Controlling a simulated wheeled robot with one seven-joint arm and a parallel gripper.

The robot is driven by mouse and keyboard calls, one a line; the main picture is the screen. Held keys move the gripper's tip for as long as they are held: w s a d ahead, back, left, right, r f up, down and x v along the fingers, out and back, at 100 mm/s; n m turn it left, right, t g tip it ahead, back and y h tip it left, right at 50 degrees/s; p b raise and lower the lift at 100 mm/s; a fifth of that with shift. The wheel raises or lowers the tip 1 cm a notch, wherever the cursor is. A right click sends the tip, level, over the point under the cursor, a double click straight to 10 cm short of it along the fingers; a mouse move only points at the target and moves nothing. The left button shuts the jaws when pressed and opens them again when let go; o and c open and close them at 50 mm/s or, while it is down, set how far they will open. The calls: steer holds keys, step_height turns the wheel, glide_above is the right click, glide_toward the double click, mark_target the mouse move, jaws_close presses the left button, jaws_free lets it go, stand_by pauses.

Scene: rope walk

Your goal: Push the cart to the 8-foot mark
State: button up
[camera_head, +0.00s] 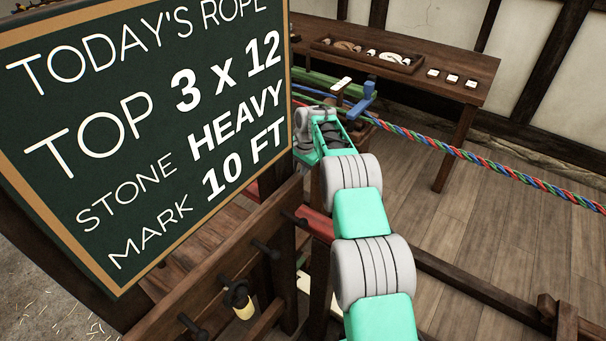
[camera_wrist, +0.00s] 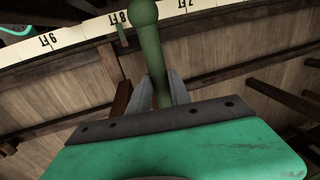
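In the wrist view, a dark green upright handle with a round knob (camera_wrist: 145,14) stands between the two grey fingers of my gripper (camera_wrist: 161,90). The fingers appear to press on the handle from both sides. A small green pointer (camera_wrist: 122,36) sits at the 8 FT label. In the head view, the cart's body cannot be made out clearly; my arm covers much of that area, and the fingers are hidden.
A chalkboard (camera_head: 150,120) fills the left and reads MARK 10 FT. A twisted red, green and blue rope (camera_head: 480,162) runs right from a blue fixture (camera_head: 362,98). A table (camera_head: 440,65) with a tray (camera_head: 370,56) stands behind. Wooden rails cross the floor.

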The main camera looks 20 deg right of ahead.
steer(key=o, duration=0.4)
steer(key=shift+r, duration=0.1)
step_height(320, 180, up, 8)
steer(key=s+d, duration=0.1)
steer(key=shift+f, duration=0.25)
